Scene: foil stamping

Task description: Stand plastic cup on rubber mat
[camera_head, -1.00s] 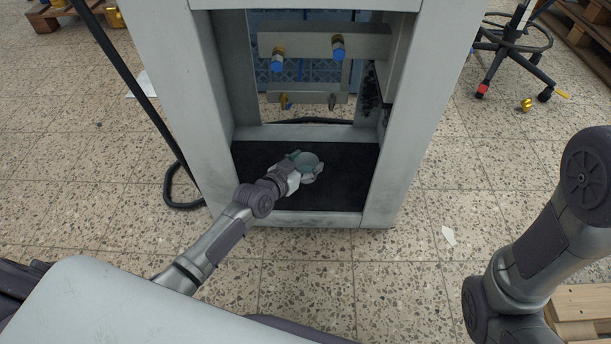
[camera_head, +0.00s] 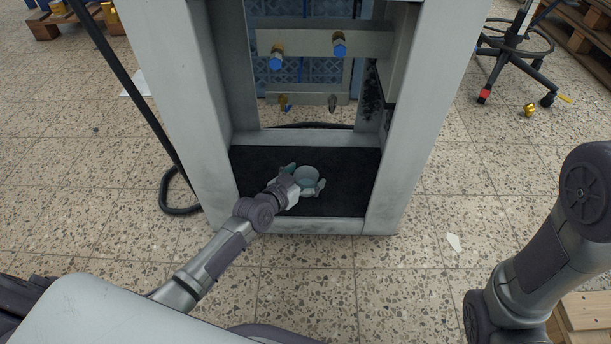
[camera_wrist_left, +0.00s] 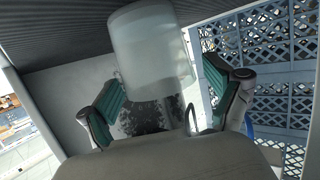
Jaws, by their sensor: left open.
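The translucent, pale plastic cup (camera_head: 307,174) stands upright on the black rubber mat (camera_head: 350,182) inside the grey machine frame. My left gripper (camera_head: 305,180) is open around the cup, with one finger on each side. In the left wrist view the cup (camera_wrist_left: 150,48) shows between the spread teal finger pads, with gaps visible beside it. The ribbed dark mat (camera_wrist_left: 50,28) lies at its far end there. My right gripper is out of view; only part of that arm shows at the right of the head view.
The grey machine frame (camera_head: 180,80) has posts on both sides of the mat and a low front sill (camera_head: 310,226). A crossbar with blue-tipped fittings (camera_head: 308,44) is above and behind.

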